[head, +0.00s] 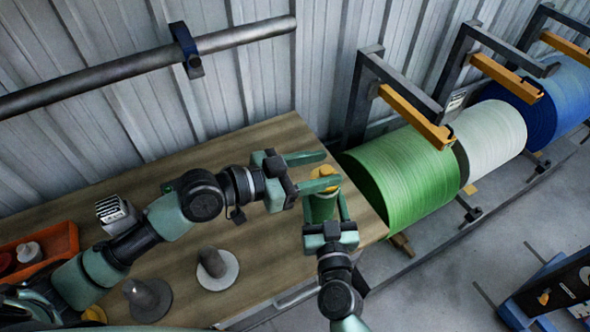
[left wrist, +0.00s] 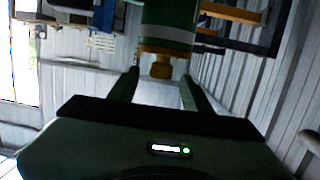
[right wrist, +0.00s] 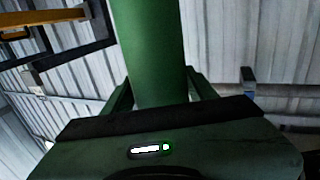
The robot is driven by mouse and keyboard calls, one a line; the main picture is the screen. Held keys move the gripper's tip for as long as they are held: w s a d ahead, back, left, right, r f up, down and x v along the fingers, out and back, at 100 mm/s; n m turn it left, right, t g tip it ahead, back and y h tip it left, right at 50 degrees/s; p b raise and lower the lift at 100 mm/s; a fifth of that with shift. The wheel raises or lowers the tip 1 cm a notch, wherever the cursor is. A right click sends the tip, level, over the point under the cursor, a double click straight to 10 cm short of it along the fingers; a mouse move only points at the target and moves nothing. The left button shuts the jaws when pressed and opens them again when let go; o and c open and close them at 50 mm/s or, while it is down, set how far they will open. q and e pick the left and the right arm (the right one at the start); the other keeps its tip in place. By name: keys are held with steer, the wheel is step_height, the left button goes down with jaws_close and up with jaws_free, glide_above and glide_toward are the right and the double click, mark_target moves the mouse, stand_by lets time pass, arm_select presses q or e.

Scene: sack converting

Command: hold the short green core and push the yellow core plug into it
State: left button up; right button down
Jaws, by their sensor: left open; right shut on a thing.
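The wooden table (head: 265,165) carries two grey pegs on round bases (head: 216,268) and an orange bin (head: 62,240) at left. A large green roll (head: 405,180) stands just beyond the table's right edge. A pipe (head: 110,73) runs along the wall.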

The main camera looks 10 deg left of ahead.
arm_select(q)
steer(key=v, duration=1.1)
arm_select(e)
steer(key=shift+c, duration=2)
jaws_free()
steer(key=shift+s, duration=0.1)
